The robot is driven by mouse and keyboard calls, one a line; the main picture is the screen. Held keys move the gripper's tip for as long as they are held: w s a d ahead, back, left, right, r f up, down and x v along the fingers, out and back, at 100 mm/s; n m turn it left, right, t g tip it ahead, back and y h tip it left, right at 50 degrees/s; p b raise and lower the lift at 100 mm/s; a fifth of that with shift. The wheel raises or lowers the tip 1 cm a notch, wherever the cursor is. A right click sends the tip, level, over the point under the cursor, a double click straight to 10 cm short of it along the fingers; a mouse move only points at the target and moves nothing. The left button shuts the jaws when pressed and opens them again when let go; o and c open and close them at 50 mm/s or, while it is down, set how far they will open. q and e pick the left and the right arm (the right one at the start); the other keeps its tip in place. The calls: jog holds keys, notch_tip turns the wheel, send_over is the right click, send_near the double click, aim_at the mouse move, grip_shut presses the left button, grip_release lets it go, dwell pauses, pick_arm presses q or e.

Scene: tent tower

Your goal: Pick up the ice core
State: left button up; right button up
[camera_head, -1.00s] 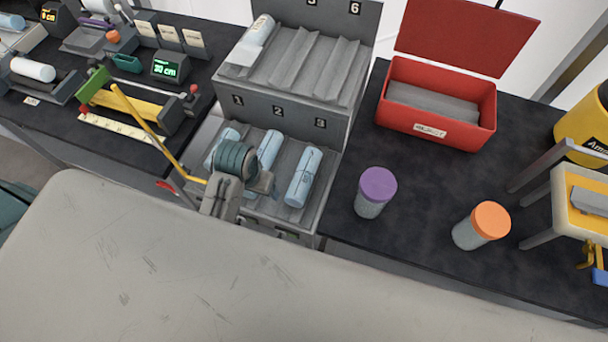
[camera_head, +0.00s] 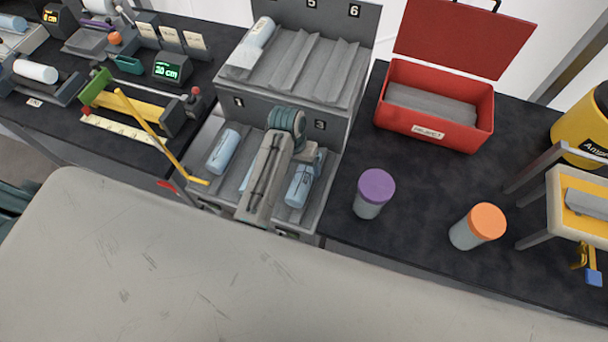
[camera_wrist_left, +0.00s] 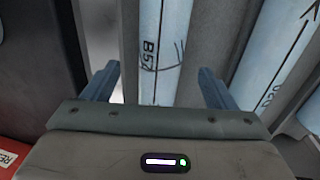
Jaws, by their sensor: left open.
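Pale blue ice cores lie in the lower rack (camera_head: 310,225): a left one (camera_head: 223,152), a middle one mostly hidden behind my arm, and a right one (camera_head: 299,188). Another core (camera_head: 261,32) lies on the upper rack. My left gripper (camera_head: 312,160) is over the upper part of the right core. In the left wrist view its open fingers (camera_wrist_left: 158,82) are on either side of a core marked B52 (camera_wrist_left: 163,40), with gaps on both sides. A neighbouring core (camera_wrist_left: 278,60) lies to the right there. I cannot tell the height above the core. My right gripper is not in view.
The rack's ridges and walls stand close around the cores. An open red box (camera_head: 437,135) and jars with purple (camera_head: 376,187) and orange (camera_head: 487,221) lids stand on the dark table to the right. A yellow lever (camera_head: 155,132) rises by the rack's left side.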

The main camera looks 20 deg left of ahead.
aim_at(303, 172)
pick_arm(q)
jog(key=shift+w+f+p, duration=0.1)
jog(key=shift+f+p, duration=0.25)
jog(key=f, duration=0.1)
jog(key=f+p, duration=0.1)
jog(key=f, duration=0.1)
jog(key=shift+w+d+f, duration=0.1)
jog(key=shift+w+d, duration=0.05)
jog(key=shift+d, duration=0.1)
jog(key=shift+f, duration=0.45)
jog(key=c, duration=1.4)
jog(key=shift+w, duration=0.1)
